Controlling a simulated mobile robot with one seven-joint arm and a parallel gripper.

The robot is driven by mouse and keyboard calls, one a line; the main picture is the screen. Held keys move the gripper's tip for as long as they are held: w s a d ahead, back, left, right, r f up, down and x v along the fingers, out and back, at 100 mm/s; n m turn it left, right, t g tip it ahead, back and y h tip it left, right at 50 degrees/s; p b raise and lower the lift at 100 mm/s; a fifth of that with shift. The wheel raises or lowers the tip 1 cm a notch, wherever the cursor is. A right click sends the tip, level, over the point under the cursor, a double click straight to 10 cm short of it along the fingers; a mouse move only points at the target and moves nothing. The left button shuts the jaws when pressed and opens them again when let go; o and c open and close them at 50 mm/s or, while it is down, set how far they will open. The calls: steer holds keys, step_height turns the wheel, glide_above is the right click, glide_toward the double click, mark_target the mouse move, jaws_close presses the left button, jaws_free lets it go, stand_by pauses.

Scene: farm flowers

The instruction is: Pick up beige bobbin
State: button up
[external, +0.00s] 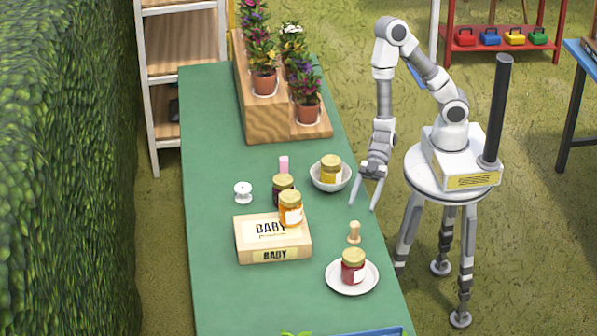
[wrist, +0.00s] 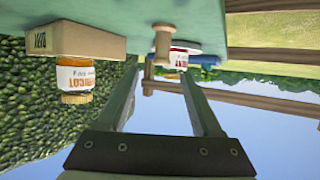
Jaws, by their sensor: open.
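My gripper (external: 362,206) is open and empty, pointing down just above and behind the bobbin at the table's right edge. Its two fingers (wrist: 161,74) are spread apart in the wrist view and do not appear to touch the bobbin.
A red jar (external: 353,269) sits on a white plate (external: 337,286). A bowl (external: 318,182) holds a yellow jar. An orange jar (external: 290,212) stands on a BABY box (external: 240,240) to the left. A white bobbin (external: 243,192) and wooden flower stand (external: 262,127) are farther off.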

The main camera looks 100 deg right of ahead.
mark_target(355, 228)
steer(key=b, duration=0.1)
steer(key=f+b, duration=0.1)
steer(key=shift+a+b, duration=0.25)
steer(key=shift+b, duration=0.15)
steer(key=shift+a+f+b, duration=0.1)
steer(key=shift+a+b, duration=0.1)
steer(key=shift+b, duration=0.15)
steer(key=shift+b+x, duration=0.35)
steer(key=shift+x, duration=0.85)
steer(key=b+x, duration=0.2)
steer(key=x, duration=0.2)
steer(key=shift+w+a+f, duration=0.1)
steer(key=shift+w+a, duration=0.05)
steer(key=shift+a, duration=0.15)
steer(key=shift+w+a+f+b, duration=0.1)
steer(key=shift+w+a+b, duration=0.2)
steer(key=shift+a+b, duration=0.15)
jaws_close()
